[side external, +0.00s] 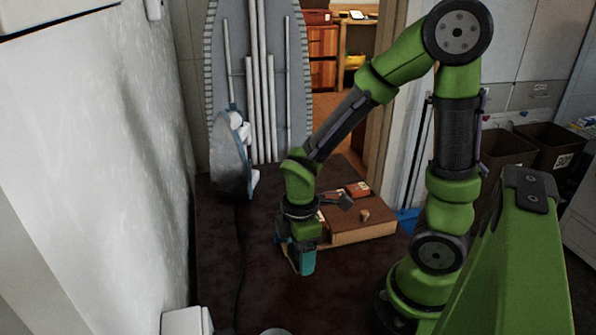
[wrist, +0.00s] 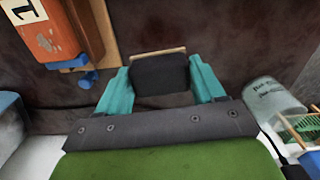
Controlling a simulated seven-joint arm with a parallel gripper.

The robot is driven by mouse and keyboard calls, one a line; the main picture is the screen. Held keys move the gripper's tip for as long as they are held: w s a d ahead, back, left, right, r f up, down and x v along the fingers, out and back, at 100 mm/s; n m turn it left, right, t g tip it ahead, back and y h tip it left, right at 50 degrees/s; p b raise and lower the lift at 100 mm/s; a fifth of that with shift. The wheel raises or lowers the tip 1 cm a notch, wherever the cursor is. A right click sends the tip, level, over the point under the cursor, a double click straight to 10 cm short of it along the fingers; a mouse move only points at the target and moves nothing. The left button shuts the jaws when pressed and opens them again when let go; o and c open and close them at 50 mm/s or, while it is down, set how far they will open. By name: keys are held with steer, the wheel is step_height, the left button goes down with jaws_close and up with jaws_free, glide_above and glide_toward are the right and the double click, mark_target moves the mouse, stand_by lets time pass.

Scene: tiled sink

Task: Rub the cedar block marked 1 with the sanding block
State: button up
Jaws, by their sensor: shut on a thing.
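My gripper (side external: 302,262) points down over the dark surface, in front of the left end of a wooden box. In the wrist view its teal fingers (wrist: 161,88) are shut on the sanding block (wrist: 160,75), a dark grey block with a thin wooden edge. The orange-brown cedar block marked 1 (wrist: 52,35) lies at the upper left of the wrist view, apart from the sanding block. It is cut off by the frame's edge. In the side view I cannot tell it for sure; my gripper hides part of that area.
The wooden box (side external: 365,232) carries a red block (side external: 357,189) and a small peg (side external: 365,215). Blue knobs (wrist: 88,79) show beside the cedar block. A clear cup (wrist: 270,103) stands at the right of the wrist view. An iron (side external: 231,155) stands at the back left.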

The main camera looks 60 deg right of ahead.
steer(key=w+d+r, duration=0.7)
steer(key=d+r, duration=0.2)
steer(key=shift+s+f, duration=0.2)
steer(key=shift+f, duration=2.55)
step_height(320, 180, down, 2)
steer(key=shift+f, duration=0.2)
steer(key=shift+s+d+r, duration=0.1)
steer(key=shift+s+d, duration=0.5)
steer(key=shift+d, duration=0.05)
steer(key=shift+c, duration=0.8)
steer(key=shift+s+d, duration=1.4)
steer(key=shift+s, duration=0.1)
steer(key=shift+w+a, duration=1.95)
steer(key=shift+w, duration=0.05)
steer(key=shift+w+a+r, duration=0.1)
steer(key=shift+w+a, duration=0.05)
step_height(320, 180, up, 8)
